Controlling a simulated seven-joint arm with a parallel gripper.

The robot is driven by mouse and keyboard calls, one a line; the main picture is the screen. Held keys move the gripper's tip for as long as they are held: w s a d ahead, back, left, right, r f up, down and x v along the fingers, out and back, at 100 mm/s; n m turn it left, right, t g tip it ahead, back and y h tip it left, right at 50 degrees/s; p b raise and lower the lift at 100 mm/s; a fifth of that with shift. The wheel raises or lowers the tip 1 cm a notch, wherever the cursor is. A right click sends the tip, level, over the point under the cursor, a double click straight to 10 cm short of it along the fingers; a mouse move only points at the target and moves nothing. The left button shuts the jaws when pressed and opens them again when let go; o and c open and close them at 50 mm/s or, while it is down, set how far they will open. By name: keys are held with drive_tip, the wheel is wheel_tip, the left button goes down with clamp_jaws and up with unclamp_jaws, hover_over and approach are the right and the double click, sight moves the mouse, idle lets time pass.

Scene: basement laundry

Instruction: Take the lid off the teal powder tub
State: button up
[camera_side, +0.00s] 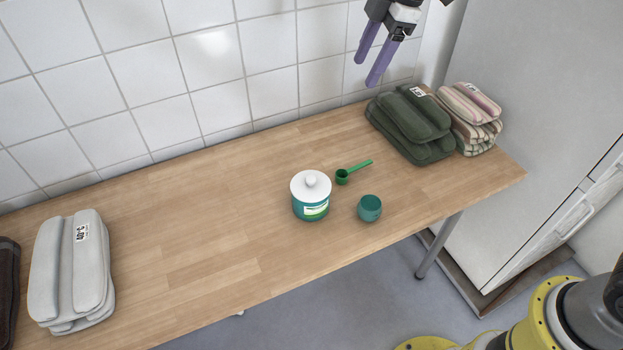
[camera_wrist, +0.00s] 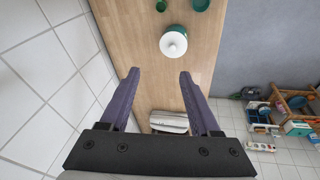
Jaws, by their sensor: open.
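The teal powder tub (camera_side: 311,209) stands upright on the wooden table, with its white knobbed lid (camera_side: 311,186) on top. In the wrist view the white lid (camera_wrist: 173,44) shows from above, beyond my fingertips, with a little of the teal tub (camera_wrist: 179,29) behind it. My gripper (camera_side: 369,65) is open and empty, with purple fingers, high above the back of the table near the tiled wall. In the wrist view my gripper (camera_wrist: 159,74) has its two fingers wide apart, with nothing between them. It is well away from the tub.
A green scoop (camera_side: 353,172) and a small teal cup (camera_side: 369,208) lie close right of the tub. Folded dark green towels (camera_side: 412,125) and striped towels (camera_side: 470,118) are at the table's right end, grey towels (camera_side: 73,270) at the left. The table (camera_side: 200,225) left of the tub is clear.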

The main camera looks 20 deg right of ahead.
drive_tip(key=w+a+f+g, duration=0.25)
drive_tip(key=a+f, duration=0.35)
drive_tip(key=f, duration=0.4)
drive_tip(key=n, duration=0.1)
hover_over(311, 178)
drive_tip(key=d, duration=0.1)
drive_tip(key=shift+h, duration=0.3)
wheel_tip(311, 178, down, 11)
drive_tip(key=shift+s+d+r, duration=0.1)
drive_tip(key=shift+s+d, duration=0.05)
drive_tip(key=shift+w+a+f, duration=0.1)
drive_tip(key=shift+a+f, duration=0.1)
drive_tip(key=shift+f, duration=0.8)
drive_tip(key=shift+w+a+f, duration=0.1)
drive_tip(key=shift+a+f, duration=0.1)
drive_tip(key=shift+f, duration=0.75)
drive_tip(key=shift+a+f, duration=0.2)
drive_tip(key=shift+f, duration=0.8)
clamp_jaws()
